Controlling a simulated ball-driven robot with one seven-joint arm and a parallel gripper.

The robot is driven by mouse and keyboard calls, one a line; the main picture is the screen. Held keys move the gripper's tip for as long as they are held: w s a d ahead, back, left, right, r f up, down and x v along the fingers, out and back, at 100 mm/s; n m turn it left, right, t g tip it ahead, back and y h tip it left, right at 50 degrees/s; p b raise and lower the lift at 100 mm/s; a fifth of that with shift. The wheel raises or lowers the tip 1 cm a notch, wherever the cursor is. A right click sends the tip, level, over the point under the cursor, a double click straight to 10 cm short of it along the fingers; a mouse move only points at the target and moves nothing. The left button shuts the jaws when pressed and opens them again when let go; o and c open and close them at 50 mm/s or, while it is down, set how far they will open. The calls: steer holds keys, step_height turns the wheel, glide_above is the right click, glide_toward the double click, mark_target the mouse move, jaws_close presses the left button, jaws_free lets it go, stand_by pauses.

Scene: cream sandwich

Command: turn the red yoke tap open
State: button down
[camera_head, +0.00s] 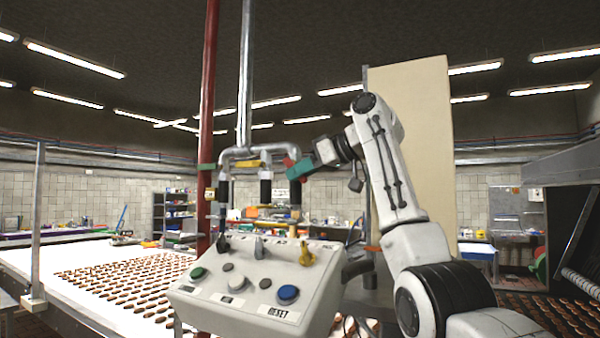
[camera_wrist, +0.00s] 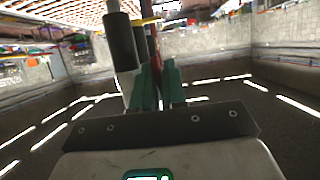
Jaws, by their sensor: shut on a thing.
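The red yoke tap (camera_head: 290,161) shows as a small red piece on the right-hand branch of the grey pipework, at the left side of my gripper. My gripper (camera_head: 299,169) reaches it from the right, its green fingers shut on it. In the wrist view the green fingers (camera_wrist: 157,88) stand close together beside black pipe sleeves (camera_wrist: 122,42). The fingers hide most of the tap, so its turn angle cannot be told.
A yellow handle (camera_head: 247,164) sits on the pipework to the left. A thick red pipe (camera_head: 208,90) stands further left. Below is a control panel (camera_head: 255,275) with buttons and a yellow knob. A conveyor (camera_head: 60,262) with rows of biscuits lies at left.

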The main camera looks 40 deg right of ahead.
steer(key=shift+f, duration=0.15)
steer(key=shift+w+f+t+b, duration=0.15)
steer(key=shift+f+t+b, duration=0.1)
steer(key=shift+t+b, duration=0.5)
steer(key=t+b, duration=0.1)
steer(key=t+y+b, duration=0.1)
steer(key=b, duration=0.1)
steer(key=shift+w+a+f+t, duration=0.25)
steer(key=shift+w+f, duration=0.15)
steer(key=t+b, duration=0.1)
steer(key=w+t+y, duration=0.1)
steer(key=shift+a+f+t+y+b, duration=0.1)
steer(key=shift+f+t+y+b, duration=0.05)
steer(key=shift+t+y+b, duration=0.2)
steer(key=shift+w+t+y+b, duration=0.25)
steer(key=shift+t+b, duration=0.1)
steer(key=shift+t, duration=0.5)
steer(key=c, duration=1.5)
jaws_free()
steer(key=shift+c, duration=0.2)
steer(key=shift+a, duration=0.1)
